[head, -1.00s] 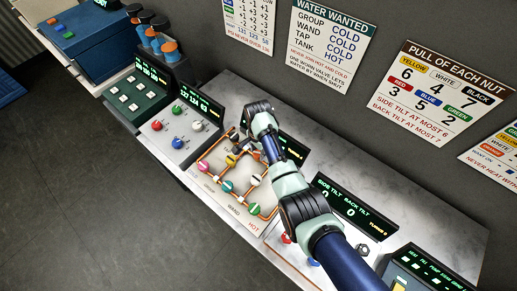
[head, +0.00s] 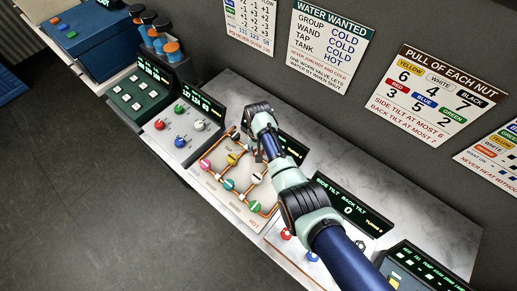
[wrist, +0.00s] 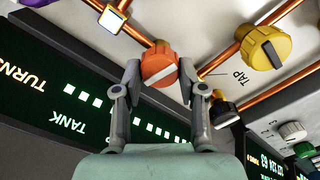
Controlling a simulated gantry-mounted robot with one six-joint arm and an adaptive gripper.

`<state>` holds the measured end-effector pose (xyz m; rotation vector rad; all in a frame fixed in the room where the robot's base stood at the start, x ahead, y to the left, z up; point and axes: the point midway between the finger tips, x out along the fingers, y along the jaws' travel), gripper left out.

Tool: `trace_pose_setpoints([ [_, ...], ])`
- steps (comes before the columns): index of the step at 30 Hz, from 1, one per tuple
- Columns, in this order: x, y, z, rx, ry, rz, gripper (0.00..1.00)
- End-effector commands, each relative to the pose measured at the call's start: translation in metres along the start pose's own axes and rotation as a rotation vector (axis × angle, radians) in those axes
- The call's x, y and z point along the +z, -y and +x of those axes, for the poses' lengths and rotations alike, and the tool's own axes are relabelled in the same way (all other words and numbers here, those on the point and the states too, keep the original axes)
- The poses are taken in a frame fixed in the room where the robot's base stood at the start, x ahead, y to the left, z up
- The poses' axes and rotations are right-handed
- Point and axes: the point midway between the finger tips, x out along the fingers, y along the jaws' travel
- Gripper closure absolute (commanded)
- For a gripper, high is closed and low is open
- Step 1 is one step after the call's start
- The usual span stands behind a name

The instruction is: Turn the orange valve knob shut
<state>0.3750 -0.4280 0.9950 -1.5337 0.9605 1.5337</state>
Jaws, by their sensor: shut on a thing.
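The orange valve knob (wrist: 157,60) is round with a pale stripe across its face. It sits on a copper pipe on the white panel, at the upper middle of the wrist view. My gripper (wrist: 159,74) has one finger on each side of the knob and is shut on it. The stripe lies on a slant, rising to the right. In the head view my gripper (head: 249,128) reaches down at the far end of the pipe panel (head: 214,192). The orange knob is hidden there behind my arm.
A yellow knob (wrist: 265,47) sits right of the orange one, near the TAP label. A black-and-yellow part (wrist: 223,107) is close to the right finger. The TANK display (wrist: 70,122) lies below. Several coloured knobs, such as the green one (head: 255,206), line the pipes.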

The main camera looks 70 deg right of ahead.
Motion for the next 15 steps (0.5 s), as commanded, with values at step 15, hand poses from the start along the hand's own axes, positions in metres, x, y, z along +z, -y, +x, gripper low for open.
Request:
trace_pose_setpoints([
  [15,-0.0003,0.0008,-0.001,0.0,0.0,-0.225,0.94],
])
